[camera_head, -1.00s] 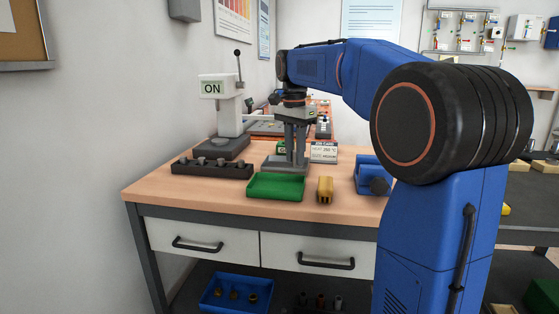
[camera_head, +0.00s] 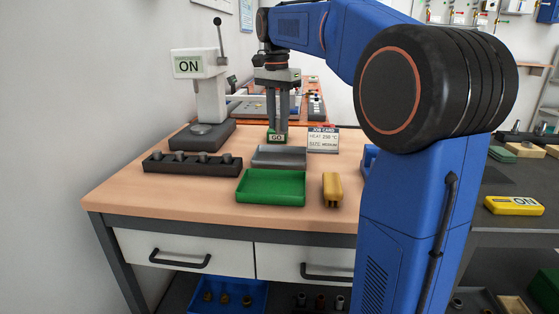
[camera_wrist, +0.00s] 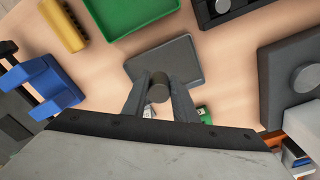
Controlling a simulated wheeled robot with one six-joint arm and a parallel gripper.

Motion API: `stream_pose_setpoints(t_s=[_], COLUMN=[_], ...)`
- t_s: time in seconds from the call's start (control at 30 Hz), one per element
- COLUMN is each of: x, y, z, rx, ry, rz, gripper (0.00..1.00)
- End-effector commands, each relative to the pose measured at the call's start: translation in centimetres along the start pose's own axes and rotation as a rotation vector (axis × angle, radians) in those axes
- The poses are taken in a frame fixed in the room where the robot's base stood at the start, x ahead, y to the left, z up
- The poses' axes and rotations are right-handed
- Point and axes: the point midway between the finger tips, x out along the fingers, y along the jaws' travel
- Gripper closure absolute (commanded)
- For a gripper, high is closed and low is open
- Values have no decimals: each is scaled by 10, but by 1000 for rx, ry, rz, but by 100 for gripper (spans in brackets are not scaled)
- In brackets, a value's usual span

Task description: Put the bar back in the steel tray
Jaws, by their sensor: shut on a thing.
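The bar (camera_wrist: 158,88) is a short dark grey-brown cylinder, seen end-on in the wrist view. My gripper (camera_wrist: 158,86) is shut on it, one finger on each side. The steel tray (camera_head: 279,155) is a shallow grey tray on the bench behind the green tray; its visible floor looks empty. In the wrist view the steel tray (camera_wrist: 168,60) lies just beyond the fingertips and bar, partly covered by them. In the head view my gripper (camera_head: 278,127) points down at the tray's back side, seemingly raised above it; the bar cannot be made out there.
A green tray (camera_head: 271,187) and a yellow block (camera_head: 333,188) stand in front. A GO sign (camera_head: 277,138) and a job card (camera_head: 323,139) stand behind the steel tray.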

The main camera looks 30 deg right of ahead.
Motion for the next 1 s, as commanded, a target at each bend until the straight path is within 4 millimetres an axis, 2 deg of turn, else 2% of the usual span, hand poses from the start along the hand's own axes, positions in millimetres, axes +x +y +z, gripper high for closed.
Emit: stream_pose_setpoints(t_s=[0.2, 0.33, 0.6, 0.87, 1.0], x=[0, 5, 46, 63, 79], y=[2, 2, 2, 2, 2], z=[4, 5, 8, 8, 9], rx=[-179, -229, -236, -235, -235], ry=[1, 2, 1, 2, 1], rz=[-8, -10, -10, -11, -9], gripper=[100, 100, 100, 100, 100])
